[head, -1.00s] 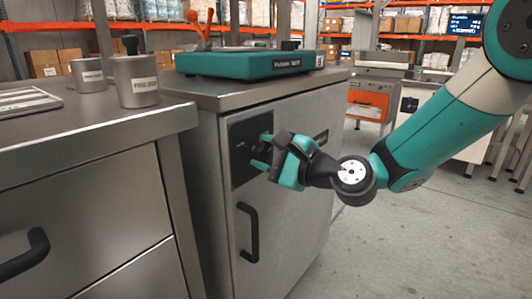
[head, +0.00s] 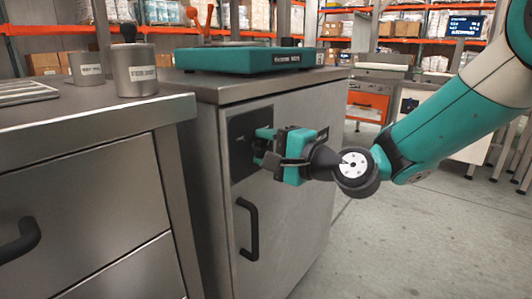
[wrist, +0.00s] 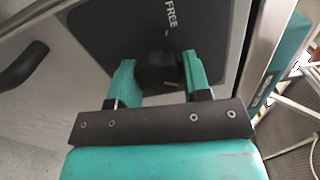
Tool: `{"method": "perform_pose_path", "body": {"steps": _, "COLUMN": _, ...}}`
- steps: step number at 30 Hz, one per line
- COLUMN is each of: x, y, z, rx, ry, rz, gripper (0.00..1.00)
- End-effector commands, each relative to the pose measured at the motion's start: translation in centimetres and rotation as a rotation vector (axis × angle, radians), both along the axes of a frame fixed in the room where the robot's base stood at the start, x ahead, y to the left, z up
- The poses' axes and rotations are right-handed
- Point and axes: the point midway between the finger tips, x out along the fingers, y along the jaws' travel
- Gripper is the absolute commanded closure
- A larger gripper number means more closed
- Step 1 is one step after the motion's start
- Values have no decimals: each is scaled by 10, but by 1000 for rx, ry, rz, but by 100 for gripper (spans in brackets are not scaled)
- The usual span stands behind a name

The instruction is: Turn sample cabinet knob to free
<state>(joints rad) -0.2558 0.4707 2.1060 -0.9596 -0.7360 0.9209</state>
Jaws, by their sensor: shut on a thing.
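The sample cabinet (head: 292,215) is a grey metal cabinet with a dark square plate (head: 238,128) high on its front. My gripper (head: 262,146) is at this plate, its teal fingers shut on the knob. In the wrist view the dark knob (wrist: 160,70) sits between the two fingertips (wrist: 160,76), mostly in shadow. The white word FREE (wrist: 171,14) shows on the plate beyond the knob, turned sideways in this view. The knob's pointer is not clear to me.
A black door handle (head: 247,228) is below the plate. A teal scale (head: 250,60) stands on the cabinet top. At left is a steel drawer counter (head: 95,120) with a labelled weight (head: 135,72). Open floor (head: 400,240) lies to the right.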

Motion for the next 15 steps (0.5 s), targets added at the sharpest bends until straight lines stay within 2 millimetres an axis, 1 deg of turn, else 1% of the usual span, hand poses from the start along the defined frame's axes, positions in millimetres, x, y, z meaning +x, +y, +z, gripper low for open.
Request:
{"method": "perform_pose_path", "body": {"steps": 1, "x": 0, "y": 0, "z": -2, "rx": -26, "ry": -35, "rz": 1, "gripper": 79}}
{"method": "perform_pose_path", "body": {"steps": 15, "x": -1, "y": 1, "z": -2, "rx": -300, "ry": -388, "rz": 2, "gripper": 79}}
